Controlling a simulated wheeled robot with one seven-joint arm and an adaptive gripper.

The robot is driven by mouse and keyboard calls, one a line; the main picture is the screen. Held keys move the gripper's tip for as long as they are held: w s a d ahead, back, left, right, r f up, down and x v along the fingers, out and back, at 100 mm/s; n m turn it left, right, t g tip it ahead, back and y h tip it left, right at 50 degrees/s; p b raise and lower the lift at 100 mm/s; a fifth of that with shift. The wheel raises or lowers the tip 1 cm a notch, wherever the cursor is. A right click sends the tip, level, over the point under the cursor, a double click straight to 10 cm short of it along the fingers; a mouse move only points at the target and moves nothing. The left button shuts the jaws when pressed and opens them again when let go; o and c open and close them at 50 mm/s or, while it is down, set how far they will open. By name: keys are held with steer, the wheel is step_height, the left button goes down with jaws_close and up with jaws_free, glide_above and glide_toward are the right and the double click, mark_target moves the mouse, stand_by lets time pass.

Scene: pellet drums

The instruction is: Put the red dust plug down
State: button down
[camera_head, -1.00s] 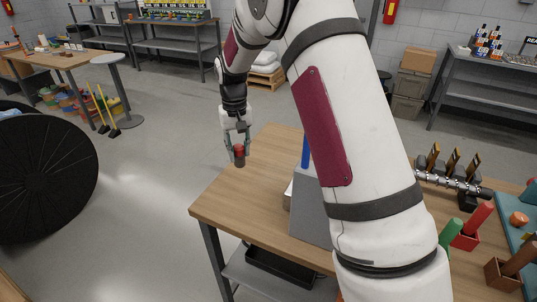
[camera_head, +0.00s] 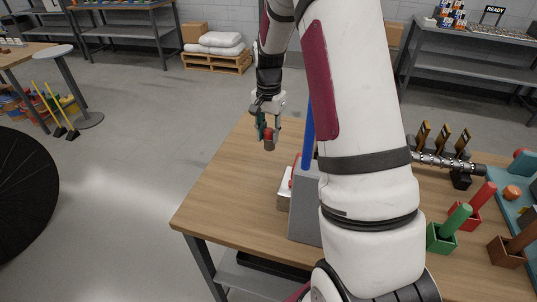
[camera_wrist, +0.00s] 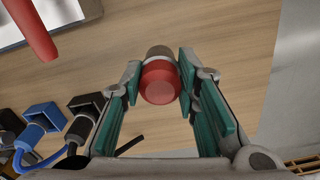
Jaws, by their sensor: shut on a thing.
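My gripper (camera_head: 267,127) is shut on the red dust plug (camera_head: 269,132), above the back left part of the wooden table (camera_head: 215,200). In the wrist view the plug (camera_wrist: 160,84) shows a rounded red end towards the camera and a grey-brown part beyond it. It sits between the two green-padded fingers of my gripper (camera_wrist: 160,66). Bare wood lies behind it in the wrist view. I cannot tell the exact height of the plug above the table.
A grey box (camera_head: 303,208) and a blue rod (camera_head: 308,135) stand right of the gripper. The wrist view shows a blue connector (camera_wrist: 38,118), a black connector (camera_wrist: 88,103) and a red rod (camera_wrist: 32,28) at left. The table's left part is clear.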

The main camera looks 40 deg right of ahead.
mark_target(269, 150)
steer(key=shift+f+p, duration=0.5)
steer(key=shift+f, duration=2.9)
steer(key=shift+f, duration=0.1)
steer(key=c, duration=1.2)
jaws_free()
